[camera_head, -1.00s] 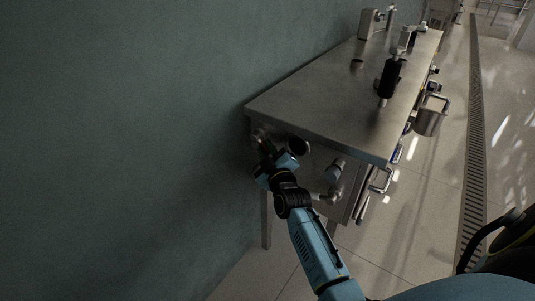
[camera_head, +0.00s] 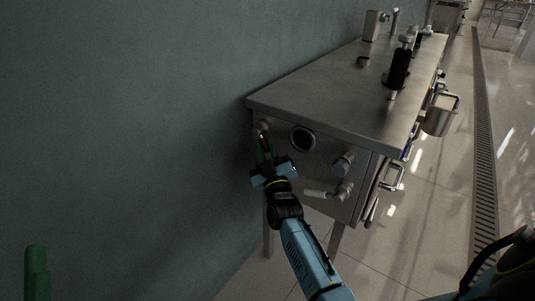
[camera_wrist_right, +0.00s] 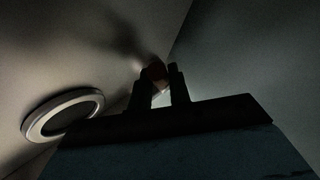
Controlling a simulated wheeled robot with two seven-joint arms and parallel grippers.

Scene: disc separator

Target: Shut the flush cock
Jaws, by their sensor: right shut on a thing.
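The flush cock (camera_head: 263,126) sticks out at the upper left corner of the steel cabinet's end panel, close to the wall. My right gripper (camera_head: 266,144) reaches up to it from below, its fingers shut on a small reddish part. In the right wrist view this reddish part of the flush cock (camera_wrist_right: 156,73) shows between the two dark fingertips, and much of it is hidden.
A round dark port (camera_head: 302,138) lies right of the flush cock, also in the wrist view (camera_wrist_right: 62,115). A fitting (camera_head: 343,163) and a white-handled valve (camera_head: 322,194) sit lower right. The tabletop (camera_head: 325,95) overhangs the panel. The wall (camera_head: 150,120) is close on the left.

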